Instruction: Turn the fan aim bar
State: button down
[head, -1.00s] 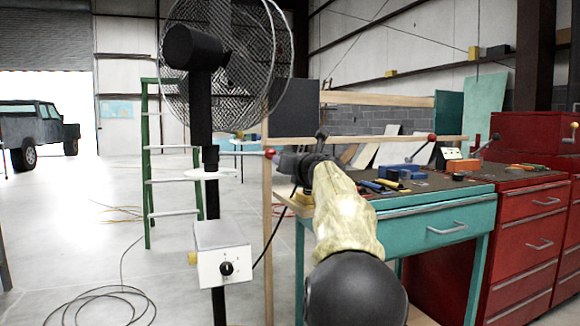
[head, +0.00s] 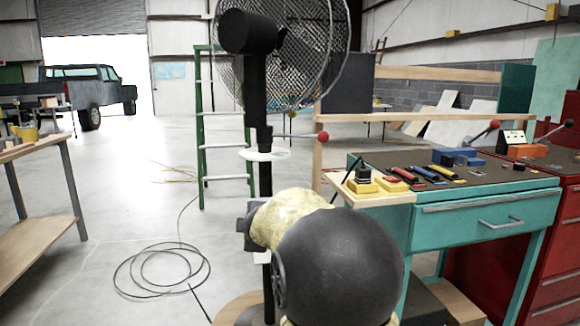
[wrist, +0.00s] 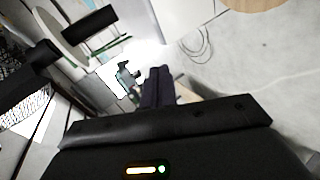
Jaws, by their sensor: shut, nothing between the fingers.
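The fan (head: 270,50) stands on a black post at the upper middle of the head view. Its thin aim bar (head: 297,136) sticks out to the right from the post and ends in a red ball (head: 322,137). My arm crosses the lower middle of the head view and hides my gripper there. In the wrist view the dark fingers of my gripper (wrist: 157,72) are together and empty. Part of the fan cage (wrist: 15,85) shows at the left of the wrist view. The bar is apart from my arm in the head view.
A teal workbench (head: 490,215) with tools stands at the right. A wooden board (head: 375,195) with yellow blocks juts out beside my arm. A white disc (head: 262,155) sits on the fan post. A coiled cable (head: 160,268) lies on otherwise open floor.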

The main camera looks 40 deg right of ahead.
jog(key=s+a+f+m+g+y+p, duration=0.2)
jog(key=s+a+f+m, duration=0.4)
jog(key=s+a, duration=0.4)
jog(key=s+a+f+m+g+y+p, duration=0.2)
jog(key=s+a+f+m+g+p, duration=0.2)
jog(key=s+a+f+g, duration=0.3)
jog(key=s+a+f+m, duration=0.1)
jog(key=s+a, duration=0.3)
jog(key=s, duration=0.3)
jog(key=shift+f+m, duration=0.3)
jog(key=shift+m, duration=0.1)
